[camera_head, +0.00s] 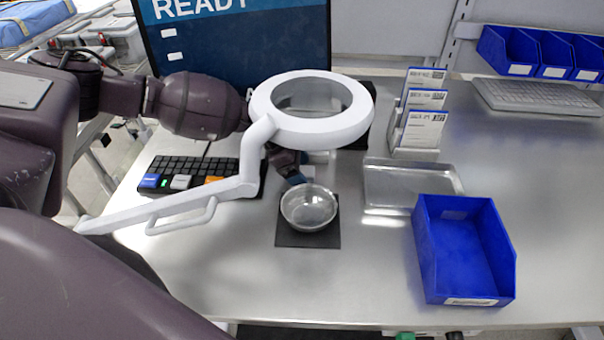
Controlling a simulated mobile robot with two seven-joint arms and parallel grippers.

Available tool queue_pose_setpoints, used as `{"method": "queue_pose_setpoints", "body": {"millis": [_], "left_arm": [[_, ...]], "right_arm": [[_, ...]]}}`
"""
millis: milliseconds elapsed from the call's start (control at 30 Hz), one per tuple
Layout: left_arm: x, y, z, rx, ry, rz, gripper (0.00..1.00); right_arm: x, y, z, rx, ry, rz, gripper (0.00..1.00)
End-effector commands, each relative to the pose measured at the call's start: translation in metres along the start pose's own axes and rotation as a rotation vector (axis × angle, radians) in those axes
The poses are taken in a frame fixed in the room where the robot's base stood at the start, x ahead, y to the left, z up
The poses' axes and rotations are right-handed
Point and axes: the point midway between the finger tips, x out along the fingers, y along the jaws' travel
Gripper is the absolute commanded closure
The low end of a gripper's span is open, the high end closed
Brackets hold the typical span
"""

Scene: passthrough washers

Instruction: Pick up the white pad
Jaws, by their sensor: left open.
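A small pale patch that looks like the white pad (308,171) lies on the bench just behind the metal bowl, partly hidden. My left gripper (296,170) reaches down beside it from the left, below the magnifier ring. It is open, with dark fingers close to the pad's left side. The lamp hides much of my left wrist, and I cannot tell whether a finger touches the pad. My right gripper is not in view.
A white magnifier lamp (262,132) hangs over the workspace. A metal bowl (309,208) sits on a dark mat (290,239). A keyboard (190,165) is left; a metal tray (385,199), blue bin (458,245) and card stand (420,130) are right.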

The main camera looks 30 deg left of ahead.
Motion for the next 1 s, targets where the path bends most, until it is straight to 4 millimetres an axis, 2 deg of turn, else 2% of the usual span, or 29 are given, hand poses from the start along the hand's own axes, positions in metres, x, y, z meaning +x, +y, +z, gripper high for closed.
{"method": "queue_pose_setpoints", "body": {"millis": [267, 600, 867, 1000], "left_arm": [[0.003, 0.001, 0.000, 0.000, -0.001, 0.001, 0.22], [0.002, 0.000, 0.000, 0.000, 0.000, 0.001, 0.74], [0.001, 0.001, 0.001, 0.000, -0.001, 0.002, 0.75], [-0.011, 0.001, 0.007, 0.001, -0.002, 0.003, 0.75]], "right_arm": [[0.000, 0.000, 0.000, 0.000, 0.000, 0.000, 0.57], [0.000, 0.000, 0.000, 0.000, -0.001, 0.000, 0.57], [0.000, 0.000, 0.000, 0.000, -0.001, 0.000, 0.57], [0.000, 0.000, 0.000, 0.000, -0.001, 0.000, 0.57]]}}
